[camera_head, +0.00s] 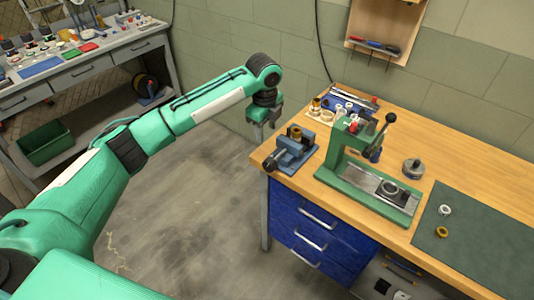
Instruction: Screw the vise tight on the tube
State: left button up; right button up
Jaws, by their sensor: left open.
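A small blue vise (290,153) sits at the left end of the wooden workbench, with its dark screw end facing the front left. A short brass-coloured tube (296,132) stands upright at the vise's jaws; I cannot tell how firmly it is held. My left gripper (265,125) points down just beyond the bench's left edge, behind and to the left of the vise. It is open and apart from the vise, with nothing seen in it. My right gripper is not in view.
A green press (366,180) with a raised lever stands right of the vise. Small rings and a blue tray (350,103) lie behind. A dark green mat (475,235) holds two rings. Open floor lies left of the bench (445,170).

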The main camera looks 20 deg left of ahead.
aim_at(268, 159)
pick_arm(q)
jog(key=shift+m+g, duration=0.3)
jog(key=shift+g, duration=0.2)
jog(key=f+p, duration=0.1)
jog(key=f, duration=0.2)
jog(key=f+p, duration=0.1)
jog(key=f, duration=0.3)
jog(key=s+d+f+p, duration=0.1)
jog(key=f, duration=0.3)
jog(key=shift+p, duration=0.35)
jog(key=shift+a+f, duration=0.1)
jog(key=shift+f, duration=0.6)
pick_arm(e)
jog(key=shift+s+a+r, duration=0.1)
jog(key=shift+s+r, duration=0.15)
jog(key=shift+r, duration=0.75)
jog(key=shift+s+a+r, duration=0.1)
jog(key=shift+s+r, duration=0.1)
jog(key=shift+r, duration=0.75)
pick_arm(q)
jog(key=shift+f, duration=0.1)
jog(key=c, duration=0.8)
